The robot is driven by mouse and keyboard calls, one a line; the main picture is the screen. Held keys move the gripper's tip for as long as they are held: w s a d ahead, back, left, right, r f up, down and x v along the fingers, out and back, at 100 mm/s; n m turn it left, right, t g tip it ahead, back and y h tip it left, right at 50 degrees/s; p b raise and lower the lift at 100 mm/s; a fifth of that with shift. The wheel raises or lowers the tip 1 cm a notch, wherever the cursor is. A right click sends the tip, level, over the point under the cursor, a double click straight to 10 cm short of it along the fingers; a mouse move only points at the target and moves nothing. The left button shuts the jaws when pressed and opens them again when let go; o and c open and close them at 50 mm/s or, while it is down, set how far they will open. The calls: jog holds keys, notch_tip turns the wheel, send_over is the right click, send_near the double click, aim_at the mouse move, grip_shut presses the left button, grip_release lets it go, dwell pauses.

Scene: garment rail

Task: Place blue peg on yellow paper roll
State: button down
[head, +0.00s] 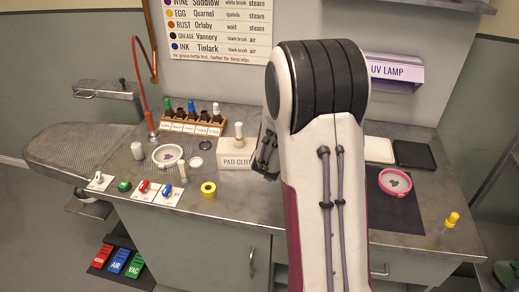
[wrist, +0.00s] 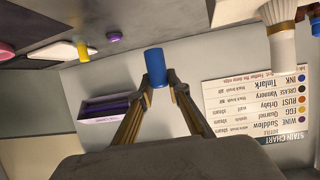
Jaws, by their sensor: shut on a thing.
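The blue peg (wrist: 154,62) is held between the fingertips of my gripper (wrist: 158,82) in the wrist view, its free end sticking out beyond them. In the head view my gripper (head: 265,155) is a dark shape at the left side of my arm, partly hidden by it, and the blue peg cannot be made out there. A short yellow roll with a dark hole, the yellow paper roll (head: 208,189), sits on the worktop left of my gripper, near the front edge. The peg is apart from it.
A white pad cloth box (head: 236,152) stands beside my gripper. Right are a pink dish (head: 394,182), a black tray (head: 414,154) and a yellow-capped bottle (head: 452,219).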

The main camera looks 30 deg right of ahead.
jog(key=shift+r, duration=4.05)
jog(key=shift+w+a+r+n+t, duration=0.1)
jog(key=shift+w+r+n+t, duration=0.2)
jog(key=shift+w+r, duration=0.25)
jog(key=shift+w+a+r+n+t+y, duration=1.7)
jog(key=shift+w+a+r+n+y, duration=1.1)
jog(key=shift+w+a, duration=0.9)
jog(key=shift+a+f+n+y, duration=0.65)
jog(key=shift+a+n+y, duration=1.95)
jog(key=shift+a, duration=2.4)
jog(key=s+a+f+n+g+y, duration=0.1)
jog(key=s+a+f+n+y, duration=0.3)
jog(key=a+f, duration=0.5)
jog(key=shift+s+a+f+y, duration=0.15)
jog(key=shift+f+y, duration=0.65)
jog(key=shift+y, duration=0.3)
